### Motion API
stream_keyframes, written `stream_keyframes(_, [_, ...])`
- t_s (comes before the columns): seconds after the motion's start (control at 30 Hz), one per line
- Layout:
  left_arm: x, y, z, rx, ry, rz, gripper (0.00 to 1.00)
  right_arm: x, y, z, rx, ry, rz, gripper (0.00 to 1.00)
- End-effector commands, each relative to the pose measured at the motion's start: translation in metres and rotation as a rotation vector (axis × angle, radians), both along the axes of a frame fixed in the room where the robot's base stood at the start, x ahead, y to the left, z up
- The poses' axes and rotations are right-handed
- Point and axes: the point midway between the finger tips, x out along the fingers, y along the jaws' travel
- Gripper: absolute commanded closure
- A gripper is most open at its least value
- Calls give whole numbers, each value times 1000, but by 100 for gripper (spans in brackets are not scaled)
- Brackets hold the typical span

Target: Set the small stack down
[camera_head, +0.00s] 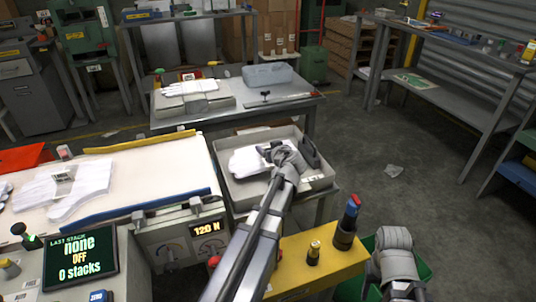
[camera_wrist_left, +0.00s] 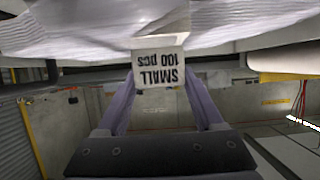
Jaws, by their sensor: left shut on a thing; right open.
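My left gripper (camera_head: 283,155) reaches over a grey open tray (camera_head: 328,182) in the head view. It is shut on the small stack, a pile of white gloves (camera_head: 249,161). In the left wrist view a band label (camera_wrist_left: 159,68) reading "SMALL 100 pcs" sits between the fingers, with white glove fabric (camera_wrist_left: 75,35) around it. The stack is within the tray's outline; I cannot tell whether it touches the tray floor. My right gripper (camera_head: 403,291) is at the bottom right, open, its fingertips mostly hidden.
Another banded white glove stack (camera_head: 85,185) lies on the white-topped press (camera_head: 150,165) at left. A table behind holds more white gloves (camera_head: 190,88) and a clear bin (camera_head: 267,74). Floor at right is mostly clear.

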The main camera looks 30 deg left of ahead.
Motion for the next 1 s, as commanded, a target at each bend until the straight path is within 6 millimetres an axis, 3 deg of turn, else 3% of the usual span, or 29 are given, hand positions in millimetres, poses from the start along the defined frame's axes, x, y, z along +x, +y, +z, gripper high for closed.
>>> stream_keyframes(0.8, [0, 0, -13, 0, 0, 0, 100, 0, -1, -13, -3, -1, 1, 45])
stream_keyframes(0.83, [0, 0, -13, 0, 0, 0, 28, 0, -1, -13, -3, -1, 1, 45])
stream_keyframes(1.0, [0, 0, -13, 0, 0, 0, 9, 0, -1, -13, -2, -1, 1, 45])
